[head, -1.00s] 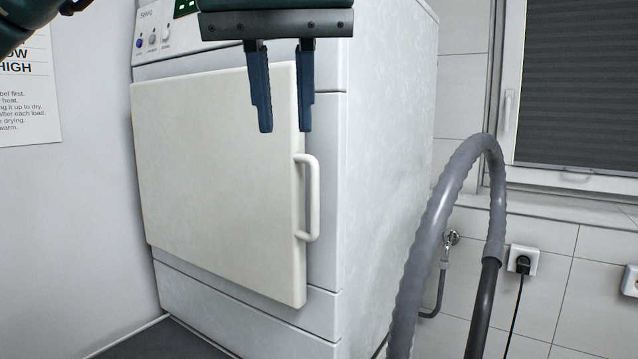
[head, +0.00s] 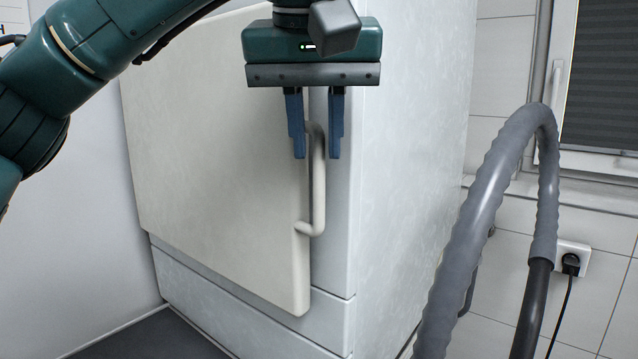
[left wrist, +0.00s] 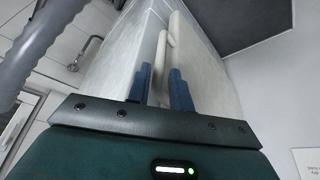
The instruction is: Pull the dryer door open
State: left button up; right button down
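The cream dryer door (head: 215,170) lies against, or very near, the front of the white dryer (head: 410,180); I cannot tell whether there is a small gap. Its upright bar handle (head: 318,190) is at the door's right edge. My left gripper (head: 316,130) points down with its blue fingers apart, one on each side of the handle's upper end. In the left wrist view the handle (left wrist: 160,58) runs between the open fingers (left wrist: 160,92). I cannot tell whether either finger touches it. My right gripper is not in view.
A grey ribbed hose (head: 475,215) arches up to the right of the dryer. A plugged socket (head: 572,259) is on the tiled wall behind it. A plain wall stands close on the left. My left arm covers the dryer's upper left.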

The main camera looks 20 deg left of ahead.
aim_at(318, 157)
pick_arm(q)
jog(key=shift+x, duration=2.4)
grip_shut()
